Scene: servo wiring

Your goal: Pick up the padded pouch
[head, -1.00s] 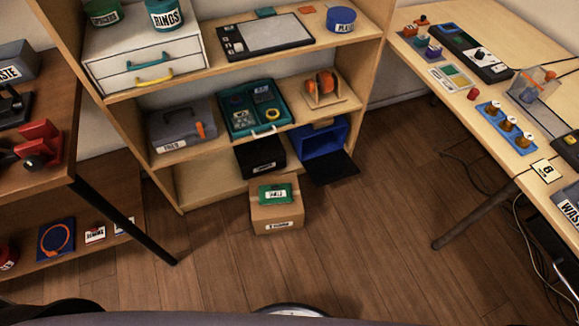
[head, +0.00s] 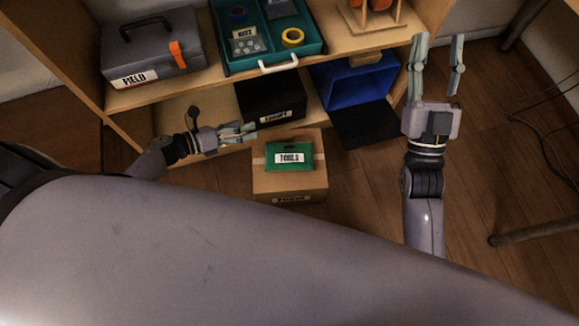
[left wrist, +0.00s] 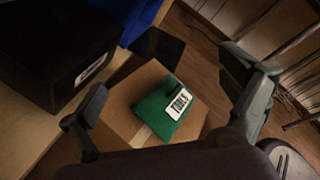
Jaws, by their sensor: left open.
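The padded pouch (head: 289,165) is green with a white TOOLS label and lies flat on top of a closed cardboard box (head: 290,185) on the floor. In the left wrist view the pouch (left wrist: 157,112) shows between my left gripper's spread fingers, beyond them. My left gripper (head: 253,131) is open and empty, to the upper left of the pouch in the head view, apart from it. My right gripper (head: 438,45) is open and empty, well to the right of the box, pointing toward the shelf's right side.
The shelf unit (head: 185,92) stands behind the box. Its bottom holds a black bin (head: 270,98) and a blue open bin (head: 355,85) with a dark flap. A grey FIELD case (head: 150,50) and a teal tray (head: 265,55) sit above.

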